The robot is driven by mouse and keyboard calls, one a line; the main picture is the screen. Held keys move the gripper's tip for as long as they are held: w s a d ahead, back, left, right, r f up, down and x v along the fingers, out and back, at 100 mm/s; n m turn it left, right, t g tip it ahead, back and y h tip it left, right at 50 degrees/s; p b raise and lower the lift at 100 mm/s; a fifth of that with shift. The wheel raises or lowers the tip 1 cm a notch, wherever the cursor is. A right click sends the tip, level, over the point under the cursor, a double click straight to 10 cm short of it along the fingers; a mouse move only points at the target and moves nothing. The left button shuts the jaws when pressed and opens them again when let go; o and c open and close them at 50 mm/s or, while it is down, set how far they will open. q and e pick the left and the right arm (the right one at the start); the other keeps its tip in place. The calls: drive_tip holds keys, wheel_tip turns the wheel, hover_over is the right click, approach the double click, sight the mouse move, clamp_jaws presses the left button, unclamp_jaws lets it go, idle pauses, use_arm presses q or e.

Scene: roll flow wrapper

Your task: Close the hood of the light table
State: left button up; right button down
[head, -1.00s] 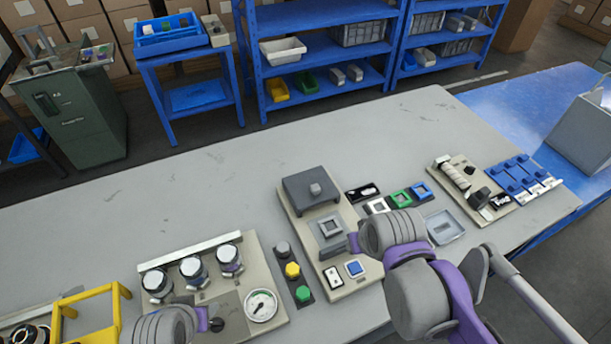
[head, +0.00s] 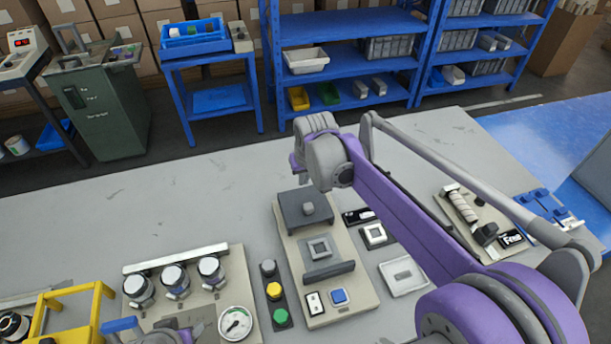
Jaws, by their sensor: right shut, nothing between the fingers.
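The device that looks like the light table is a beige base (head: 355,305) in the middle of the bench. A dark grey box-shaped hood (head: 290,204) with a round knob on top sits at its back end. A square framed window (head: 319,248) lies uncovered in front of the hood, with a grey raised strip (head: 328,272) before it. My right gripper (head: 297,163) is beyond the hood, above the bench, largely hidden by its own wrist. It is shut and holds nothing. It appears apart from the hood.
A column of grey, yellow and green buttons (head: 274,290) stands left of the device. Farther left are a panel with jars and a gauge (head: 235,323) and a yellow frame (head: 75,305). A shallow tray (head: 403,276) lies to the right. The bench behind is clear.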

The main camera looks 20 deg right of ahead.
sight(305, 201)
use_arm(q)
drive_tip(key=shift+f, duration=0.15)
use_arm(e)
drive_tip(key=x, duration=0.6)
drive_tip(key=shift+d+r, duration=0.1)
use_arm(q)
drive_tip(key=shift+r, duration=0.25)
use_arm(e)
drive_tip(key=s, duration=0.3)
drive_tip(key=shift+s+r, duration=0.25)
drive_tip(key=shift+s, duration=0.35)
use_arm(q)
drive_tip(key=shift+w+r+p, duration=0.2)
drive_tip(key=shift+r+p, duration=0.4)
use_arm(e)
drive_tip(key=s, duration=1.3)
drive_tip(key=shift+d, duration=0.3)
use_arm(q)
drive_tip(key=shift+w, duration=0.1)
use_arm(e)
drive_tip(key=shift+s+f, duration=0.1)
drive_tip(key=shift+s, duration=0.15)
